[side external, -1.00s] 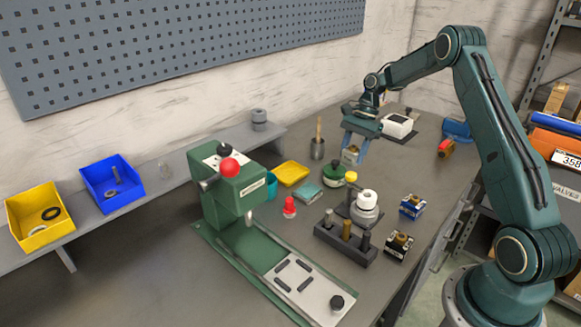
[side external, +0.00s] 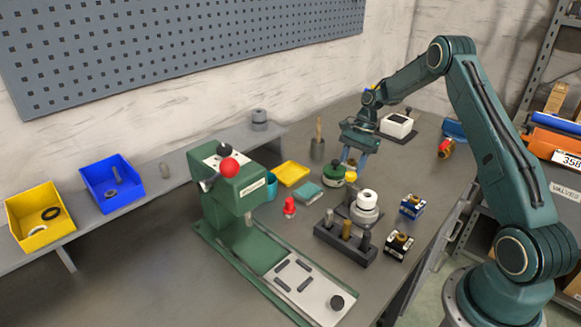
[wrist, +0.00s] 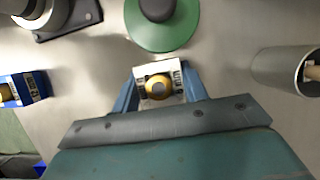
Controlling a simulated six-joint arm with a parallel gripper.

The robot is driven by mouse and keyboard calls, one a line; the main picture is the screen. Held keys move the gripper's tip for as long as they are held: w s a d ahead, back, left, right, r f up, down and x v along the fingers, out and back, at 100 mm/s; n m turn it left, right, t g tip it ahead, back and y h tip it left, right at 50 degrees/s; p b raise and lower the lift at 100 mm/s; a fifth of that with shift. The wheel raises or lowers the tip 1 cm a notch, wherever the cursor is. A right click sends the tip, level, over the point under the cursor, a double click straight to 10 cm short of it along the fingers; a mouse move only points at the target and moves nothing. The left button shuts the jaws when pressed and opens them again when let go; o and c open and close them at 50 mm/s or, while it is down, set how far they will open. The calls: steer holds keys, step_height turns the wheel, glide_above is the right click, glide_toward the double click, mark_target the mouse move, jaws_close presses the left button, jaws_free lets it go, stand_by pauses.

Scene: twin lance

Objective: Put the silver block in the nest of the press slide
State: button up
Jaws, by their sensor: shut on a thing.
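My gripper (side external: 356,161) is shut on the silver block (wrist: 143,76), which has a round brass piece in its top. In the wrist view the block sits between the two blue fingers of my gripper (wrist: 159,88). In the side view the block is small and mostly hidden by the fingers and the green-based item in front. The press slide (side external: 318,298) is a pale plate at the front of the green press (side external: 234,192), with several dark bars and a black knob. The nest area between the bars looks empty. My gripper is well behind it, to the right.
A green round item (side external: 334,176) stands close to my gripper. Nearer are a white-topped stand (side external: 367,200), a dark rack of pegs (side external: 345,243), a blue block (side external: 412,206) and a black block (side external: 398,247). A metal cup (side external: 317,149) stands behind left.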

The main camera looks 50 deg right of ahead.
steer(key=shift+f, duration=0.15)
steer(key=o, duration=1.1)
steer(key=shift+o, duration=0.2)
steer(key=v, duration=1.2)
steer(key=shift+d, duration=0.1)
steer(key=shift+r, duration=0.25)
